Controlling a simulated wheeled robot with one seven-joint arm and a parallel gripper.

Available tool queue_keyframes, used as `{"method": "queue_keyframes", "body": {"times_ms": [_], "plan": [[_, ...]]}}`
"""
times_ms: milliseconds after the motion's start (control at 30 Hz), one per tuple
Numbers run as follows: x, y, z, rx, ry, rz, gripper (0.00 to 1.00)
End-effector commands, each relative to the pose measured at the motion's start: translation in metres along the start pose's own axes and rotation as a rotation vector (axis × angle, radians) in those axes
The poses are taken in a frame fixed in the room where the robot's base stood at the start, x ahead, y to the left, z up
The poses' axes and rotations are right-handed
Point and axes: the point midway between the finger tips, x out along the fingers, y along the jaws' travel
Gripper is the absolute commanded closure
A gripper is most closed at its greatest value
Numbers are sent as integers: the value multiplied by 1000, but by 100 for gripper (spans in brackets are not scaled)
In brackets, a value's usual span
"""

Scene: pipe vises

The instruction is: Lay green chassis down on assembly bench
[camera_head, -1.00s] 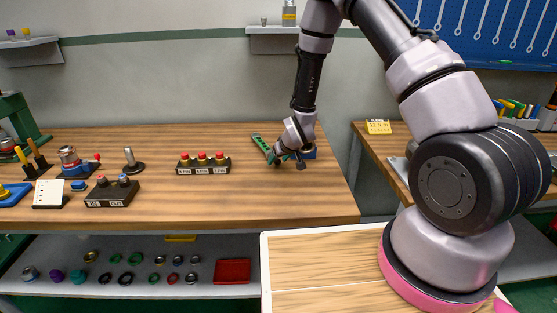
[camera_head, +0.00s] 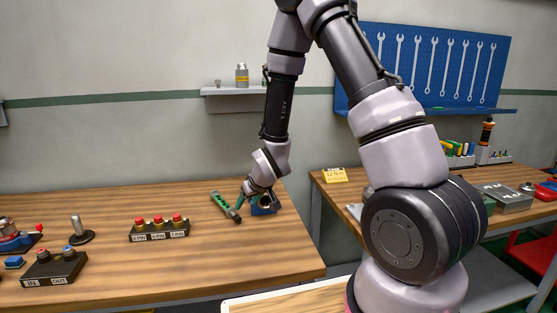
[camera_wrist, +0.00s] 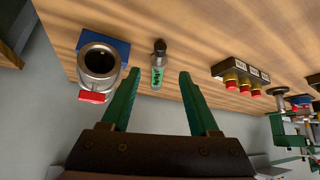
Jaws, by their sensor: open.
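The green chassis (camera_head: 225,206), a slim piece with a dark end, lies on the wooden assembly bench (camera_head: 190,272) near its right end. The wrist view shows it as a short grey-and-green piece (camera_wrist: 158,72) with a black knob. My gripper (camera_head: 240,200) is just right of it in the head view. In the wrist view its green fingers (camera_wrist: 153,78) are spread wide, with the chassis in the gap between them and bare space on both sides. Nothing is held.
A blue vise (camera_head: 263,207) with a metal ring and red tag stands right of the chassis, close to my gripper. A box with red buttons (camera_head: 159,228) stands to its left. A yellow sign (camera_head: 335,175) stands on the right-hand bench. The front of the assembly bench is clear.

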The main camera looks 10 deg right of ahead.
Motion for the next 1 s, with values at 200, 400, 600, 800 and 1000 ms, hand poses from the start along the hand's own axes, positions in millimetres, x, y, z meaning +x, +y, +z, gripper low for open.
{"method": "queue_keyframes", "body": {"times_ms": [200, 400, 600, 800, 1000], "plan": [[-41, 21, -30, 68, 7, 27, 39], [-132, 55, -65, 213, 1, 67, 39], [-230, 76, -74, 362, -5, 89, 39], [-326, 80, -57, 511, -7, 89, 39], [-400, 70, -27, 635, -7, 72, 39]]}}
